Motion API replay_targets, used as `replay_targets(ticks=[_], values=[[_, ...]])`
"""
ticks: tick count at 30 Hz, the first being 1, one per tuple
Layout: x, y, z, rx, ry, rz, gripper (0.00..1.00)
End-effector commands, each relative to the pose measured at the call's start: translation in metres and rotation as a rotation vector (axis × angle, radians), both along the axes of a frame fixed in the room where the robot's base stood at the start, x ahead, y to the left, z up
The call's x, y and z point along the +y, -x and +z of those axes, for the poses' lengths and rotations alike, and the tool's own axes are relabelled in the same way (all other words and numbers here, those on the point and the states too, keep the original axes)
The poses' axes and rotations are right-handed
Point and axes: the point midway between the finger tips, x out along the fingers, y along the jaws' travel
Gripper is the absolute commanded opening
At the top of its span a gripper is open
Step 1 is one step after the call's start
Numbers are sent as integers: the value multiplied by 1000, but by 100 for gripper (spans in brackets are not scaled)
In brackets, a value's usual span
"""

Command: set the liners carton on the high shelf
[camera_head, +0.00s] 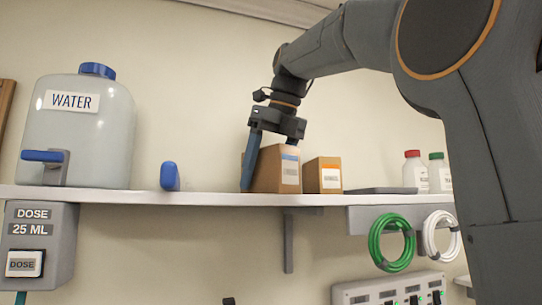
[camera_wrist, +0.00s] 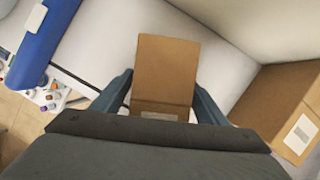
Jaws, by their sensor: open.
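A brown carton (camera_head: 276,170) with a white and blue label stands on the high shelf (camera_head: 215,198). A second brown carton (camera_head: 322,176) stands just to its right. Neither label can be read, so I cannot tell which is the liners carton. My gripper (camera_head: 262,165) reaches down at the first carton, one finger along its left side. In the wrist view the open fingers lie on either side of this carton (camera_wrist: 165,72), with small gaps visible. The second carton (camera_wrist: 278,98) is at the right there, outside the fingers. The far finger is mostly hidden in the head view.
A large water jug (camera_head: 80,130) stands at the shelf's left, with a blue object (camera_head: 170,176) between it and the cartons. A flat grey item (camera_head: 380,190) and two capped bottles (camera_head: 415,172) are to the right. Hoses (camera_head: 391,242) hang below.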

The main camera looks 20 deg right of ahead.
Motion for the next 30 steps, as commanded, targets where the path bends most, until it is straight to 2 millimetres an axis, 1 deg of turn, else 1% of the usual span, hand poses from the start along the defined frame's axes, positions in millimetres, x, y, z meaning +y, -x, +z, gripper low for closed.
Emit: replay_targets(ticks=[5, 12, 18, 24, 30], values=[[-5, 8, 24, -3, 0, -2, 67], [-11, 24, 67, -3, 1, -1, 67], [-15, 35, 93, -2, 0, -1, 67], [-17, 40, 104, 0, 0, -1, 67], [-17, 41, 105, 0, 0, -1, 67]])
